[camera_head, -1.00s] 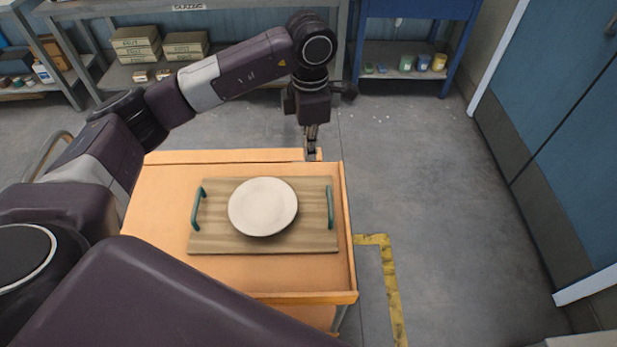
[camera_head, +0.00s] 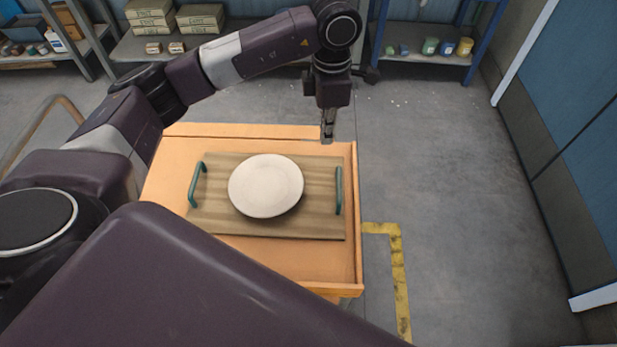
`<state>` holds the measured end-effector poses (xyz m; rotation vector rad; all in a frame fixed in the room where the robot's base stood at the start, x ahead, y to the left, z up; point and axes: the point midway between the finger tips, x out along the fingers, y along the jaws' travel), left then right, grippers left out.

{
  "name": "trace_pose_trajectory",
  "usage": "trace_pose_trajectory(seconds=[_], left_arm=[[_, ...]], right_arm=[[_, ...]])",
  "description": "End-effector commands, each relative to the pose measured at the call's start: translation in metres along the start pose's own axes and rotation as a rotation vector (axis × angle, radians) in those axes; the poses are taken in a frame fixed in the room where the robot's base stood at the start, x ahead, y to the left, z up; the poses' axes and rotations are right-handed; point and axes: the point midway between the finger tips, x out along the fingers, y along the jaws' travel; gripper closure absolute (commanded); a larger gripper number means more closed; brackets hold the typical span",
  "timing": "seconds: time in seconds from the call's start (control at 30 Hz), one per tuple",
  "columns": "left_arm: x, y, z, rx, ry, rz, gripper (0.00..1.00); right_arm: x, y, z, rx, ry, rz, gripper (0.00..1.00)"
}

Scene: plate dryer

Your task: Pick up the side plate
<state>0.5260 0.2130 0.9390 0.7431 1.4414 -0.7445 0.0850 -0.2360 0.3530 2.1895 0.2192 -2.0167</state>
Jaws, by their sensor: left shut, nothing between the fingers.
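The side plate (camera_head: 265,185) is white and round. It lies flat on a wooden tray (camera_head: 318,220) with two teal handles, on an orange-brown cart top (camera_head: 168,185). My left arm comes in from the left and reaches over the far side of the cart. My left gripper (camera_head: 327,137) points down above the cart's far right corner, behind and to the right of the plate. It is shut and empty, apart from the plate. The whole plate shows. My right gripper is not in view.
Shelves with boxes (camera_head: 176,16) stand along the back. A blue shelf with several small pots (camera_head: 430,46) stands at the back right. Blue doors (camera_head: 585,140) line the right side. Grey floor with a yellow line (camera_head: 401,280) is clear right of the cart.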

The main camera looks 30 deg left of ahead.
Motion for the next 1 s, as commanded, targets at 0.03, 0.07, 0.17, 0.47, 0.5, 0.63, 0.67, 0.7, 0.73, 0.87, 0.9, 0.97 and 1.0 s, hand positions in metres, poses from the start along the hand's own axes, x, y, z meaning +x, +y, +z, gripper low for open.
trace_pose_trajectory(seconds=[0.03, 0.07, 0.17, 0.47, 0.5, 0.63, 0.67, 0.7, 0.73, 0.87, 0.9, 0.97, 1.0], left_arm=[[0.017, 0.000, 0.000, 0.000, 0.000, 0.000, 1.00], [0.020, 0.000, 0.000, 0.000, 0.000, 0.000, 1.00], [0.033, 0.000, 0.000, 0.000, 0.000, 0.000, 1.00], [0.049, 0.000, 0.000, -0.001, 0.002, -0.003, 1.00], [0.054, -0.001, -0.001, -0.001, 0.003, -0.004, 1.00], [0.078, -0.001, -0.001, -0.001, 0.003, -0.005, 1.00], [0.084, -0.001, -0.001, -0.001, 0.004, -0.004, 1.00], [0.093, -0.002, -0.001, -0.001, 0.004, -0.005, 1.00], [0.100, -0.001, -0.001, -0.002, 0.004, -0.005, 1.00], [0.128, -0.002, -0.001, -0.001, 0.003, -0.005, 1.00], [0.136, -0.001, 0.000, -0.001, 0.002, -0.004, 1.00], [0.137, 0.001, -0.009, -0.003, 0.003, -0.001, 1.00], [0.135, 0.001, -0.016, -0.002, 0.003, 0.000, 1.00]], right_arm=[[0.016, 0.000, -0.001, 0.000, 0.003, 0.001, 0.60], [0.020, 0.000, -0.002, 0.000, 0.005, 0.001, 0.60], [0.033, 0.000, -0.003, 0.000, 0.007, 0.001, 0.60], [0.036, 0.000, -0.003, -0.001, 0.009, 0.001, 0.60], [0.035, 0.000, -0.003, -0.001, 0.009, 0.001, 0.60], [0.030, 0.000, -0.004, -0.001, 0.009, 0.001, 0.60], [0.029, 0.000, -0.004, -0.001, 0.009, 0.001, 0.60], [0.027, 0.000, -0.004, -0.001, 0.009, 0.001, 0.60], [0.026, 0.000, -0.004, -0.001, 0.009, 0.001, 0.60], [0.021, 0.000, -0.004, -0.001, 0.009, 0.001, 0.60], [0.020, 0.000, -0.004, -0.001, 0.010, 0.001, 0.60], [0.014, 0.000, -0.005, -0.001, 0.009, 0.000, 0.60], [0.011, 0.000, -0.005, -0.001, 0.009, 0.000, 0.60]])
